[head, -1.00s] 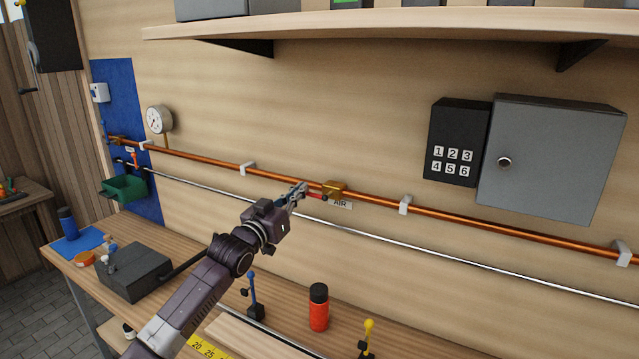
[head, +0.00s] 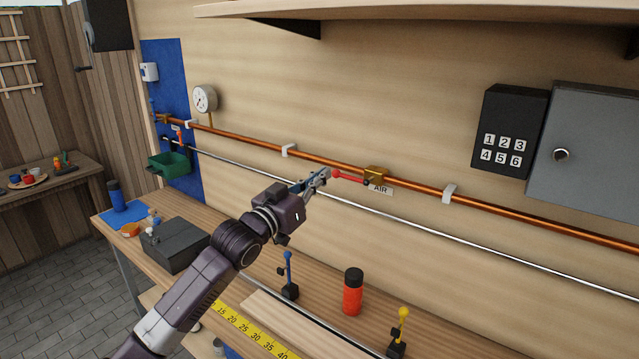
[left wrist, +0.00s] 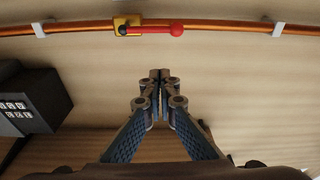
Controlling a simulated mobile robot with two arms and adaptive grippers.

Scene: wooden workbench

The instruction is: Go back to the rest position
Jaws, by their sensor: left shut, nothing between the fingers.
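My left gripper (head: 322,178) is shut and empty in the head view, raised in front of the wall pipe. It shows in the left wrist view (left wrist: 158,76) with its fingertips together, pointing toward the wall. The red valve handle (head: 348,176) on the brass AIR valve (head: 375,174) lies along the copper pipe, just right of the fingertips in the head view. In the left wrist view the red handle (left wrist: 155,29) lies beyond the fingertips, with a visible gap. My right gripper is in neither view.
The workbench (head: 330,335) below holds a dark box (head: 174,246), a blue lever (head: 288,272), a red bottle (head: 353,293), a yellow lever (head: 400,330) and a yellow ruler (head: 245,328). A shelf (head: 420,8) and a grey cabinet (head: 590,150) are on the wall. Room in front of the wall is free.

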